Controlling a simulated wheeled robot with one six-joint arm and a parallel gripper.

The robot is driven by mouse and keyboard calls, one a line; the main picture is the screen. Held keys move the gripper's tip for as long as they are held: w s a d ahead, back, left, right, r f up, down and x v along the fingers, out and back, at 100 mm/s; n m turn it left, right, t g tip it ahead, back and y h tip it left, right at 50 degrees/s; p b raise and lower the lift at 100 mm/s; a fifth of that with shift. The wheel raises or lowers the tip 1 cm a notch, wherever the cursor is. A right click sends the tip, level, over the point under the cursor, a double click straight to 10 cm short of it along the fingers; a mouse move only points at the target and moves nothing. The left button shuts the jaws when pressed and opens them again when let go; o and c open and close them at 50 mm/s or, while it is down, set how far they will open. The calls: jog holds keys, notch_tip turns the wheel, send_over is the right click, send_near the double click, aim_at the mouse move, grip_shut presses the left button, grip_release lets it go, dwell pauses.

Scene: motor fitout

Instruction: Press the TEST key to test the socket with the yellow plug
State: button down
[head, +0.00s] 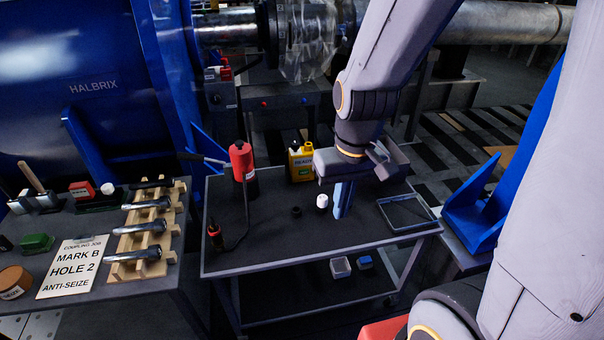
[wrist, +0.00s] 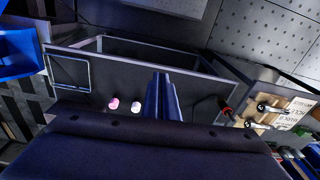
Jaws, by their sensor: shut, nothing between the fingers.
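My gripper (head: 343,200) has its blue fingers shut and empty, pointing down over the dark top of a cart. The fingers (wrist: 163,97) also show shut in the wrist view. A small white-topped cylinder (head: 322,203) stands just left of the fingertips in the head view. I cannot make out a TEST key or a yellow plug. A yellow unit (head: 301,160) with a dark top and a label stands at the back of the cart, left of my gripper and apart from it. Whether it carries a key is too small to tell.
A red and black cylinder (head: 242,160) with a hose stands on the cart's left. A small black piece (head: 296,211) and an empty frame-like tray (head: 407,213) lie on the cart. The left bench holds bolts on a wooden rack (head: 148,235) and a sign (head: 73,267). The cart's front middle is clear.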

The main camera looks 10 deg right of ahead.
aim_at(304, 172)
jog(key=w+a+f+n+t+p, duration=0.1)
jog(key=w+f+n+t, duration=0.15)
jog(key=w, duration=0.45)
jog(key=w+a+f+n+t, duration=0.1)
jog(key=w+a+f, duration=0.1)
jog(key=w+f, duration=0.35)
jog(key=w+a+f+n+t+p, duration=0.1)
jog(key=w+f+n, duration=0.1)
jog(key=w, duration=0.7)
jog(key=w+d+f+n+t+h, duration=0.1)
jog(key=f+n+h, duration=0.1)
jog(key=f, duration=0.2)
jog(key=w+d+f+n+t+h+p, duration=0.1)
jog(key=w+f+h, duration=0.1)
jog(key=f, duration=0.2)
jog(key=w+d+f+n+t+h+p, duration=0.1)
jog(key=w+f+n+t+h, duration=0.1)
jog(key=f, duration=0.2)
jog(key=shift+w+d+n, duration=0.2)
jog(key=shift+d+n, duration=0.15)
jog(key=shift+d, duration=0.05)
jog(key=shift+s+d+f+n+h, duration=0.1)
jog(key=shift+d+f+n+h, duration=0.2)
jog(key=shift+d+h, duration=0.1)
jog(key=w+b, duration=0.3)
jog(key=w, duration=0.4)
jog(key=shift+w, duration=0.25)
jog(key=shift+w+b, duration=0.45)
jog(key=shift+w, duration=0.2)
